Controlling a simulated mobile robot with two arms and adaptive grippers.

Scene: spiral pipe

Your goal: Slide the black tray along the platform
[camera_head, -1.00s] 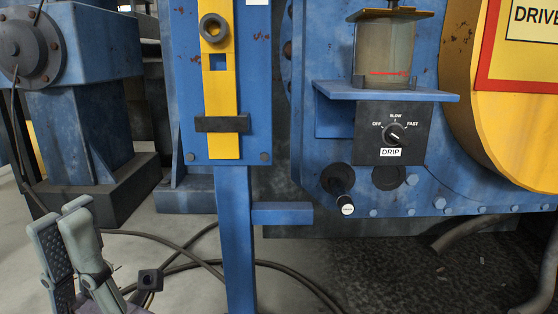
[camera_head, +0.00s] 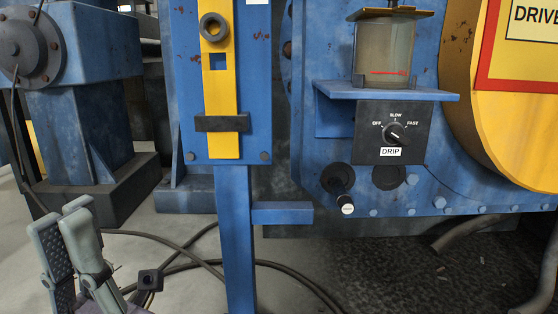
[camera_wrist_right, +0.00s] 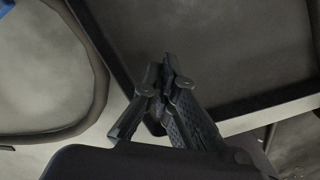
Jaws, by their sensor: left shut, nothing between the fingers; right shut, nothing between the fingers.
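A dark tray (camera_wrist_right: 265,100) with a raised black rim and a grey, worn floor fills the upper right of the right wrist view. My right gripper (camera_wrist_right: 163,68) is shut and empty. Its fingers overlap the tray's near corner in that view, and I cannot tell whether they touch it. A pale strip lies along the tray's near side, and I cannot tell if it is the platform. The tray is not in the head view. My left gripper (camera_head: 62,220) is shut and empty at the lower left of the head view, above the floor and away from the machine.
A blue machine carries a drip panel with a knob (camera_head: 394,134), a black handle (camera_head: 340,190) and a yellow bar (camera_head: 222,90). A blue post (camera_head: 236,240) stands right of my left gripper. Black cables (camera_head: 190,258) cross the floor. A dark curved hose (camera_wrist_right: 98,90) shows in the wrist view.

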